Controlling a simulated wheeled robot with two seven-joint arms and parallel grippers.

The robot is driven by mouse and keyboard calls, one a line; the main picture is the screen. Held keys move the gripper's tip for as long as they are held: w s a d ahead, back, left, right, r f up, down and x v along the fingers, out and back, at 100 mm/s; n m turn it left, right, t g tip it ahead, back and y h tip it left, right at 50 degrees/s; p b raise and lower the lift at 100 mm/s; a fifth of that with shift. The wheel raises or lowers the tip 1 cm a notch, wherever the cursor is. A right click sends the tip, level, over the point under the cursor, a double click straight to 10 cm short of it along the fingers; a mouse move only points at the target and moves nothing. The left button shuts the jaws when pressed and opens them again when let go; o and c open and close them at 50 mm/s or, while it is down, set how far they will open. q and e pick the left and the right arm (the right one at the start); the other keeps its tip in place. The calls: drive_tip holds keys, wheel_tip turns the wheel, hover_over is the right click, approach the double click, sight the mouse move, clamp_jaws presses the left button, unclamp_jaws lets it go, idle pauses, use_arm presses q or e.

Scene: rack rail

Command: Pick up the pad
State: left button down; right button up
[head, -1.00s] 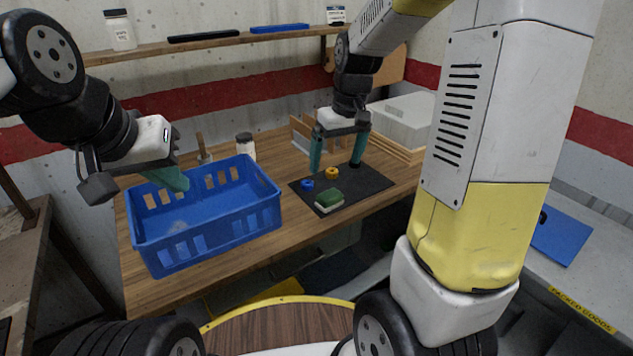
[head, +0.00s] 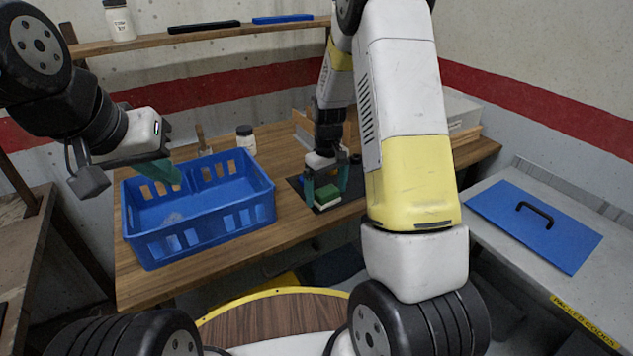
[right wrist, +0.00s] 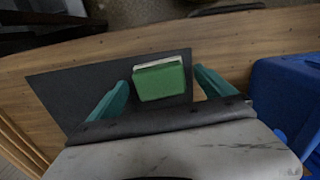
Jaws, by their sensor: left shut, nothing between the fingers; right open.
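The pad is a green block with a pale layer (head: 327,195), lying on a dark mat (head: 296,183) on the wooden table. It also shows in the right wrist view (right wrist: 160,79), between and a little beyond the fingertips. My right gripper (head: 326,197) is open, with its teal fingers on either side of the pad; it also shows in the right wrist view (right wrist: 163,88). My left gripper (head: 166,172) is shut and empty, over the left part of the blue crate (head: 210,233).
The blue crate stands left of the mat. A jar (head: 246,140) stands behind it. A blue panel with a black handle (head: 560,234) lies on the right-hand counter. A shelf (head: 200,38) at the back holds a jar and flat bars. My right arm hides part of the table.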

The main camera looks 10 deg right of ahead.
sight(325, 193)
drive_tip(key=shift+f, duration=0.4)
drive_tip(key=c, duration=1.5)
drive_tip(key=shift+o, duration=0.2)
drive_tip(key=shift+r, duration=0.1)
drive_tip(key=shift+r, duration=0.5)
drive_tip(key=r, duration=0.1)
drive_tip(key=s+r, duration=0.1)
drive_tip(key=shift+a+r, duration=0.3)
drive_tip(key=s+a, duration=0.3)
drive_tip(key=s, duration=0.3)
drive_tip(key=s+a+r, duration=0.1)
drive_tip(key=s+a, duration=0.2)
drive_tip(key=s, duration=0.4)
drive_tip(key=shift+s+a+r, duration=0.15)
drive_tip(key=shift+s+a, duration=0.05)
drive_tip(key=shift+a, duration=0.1)
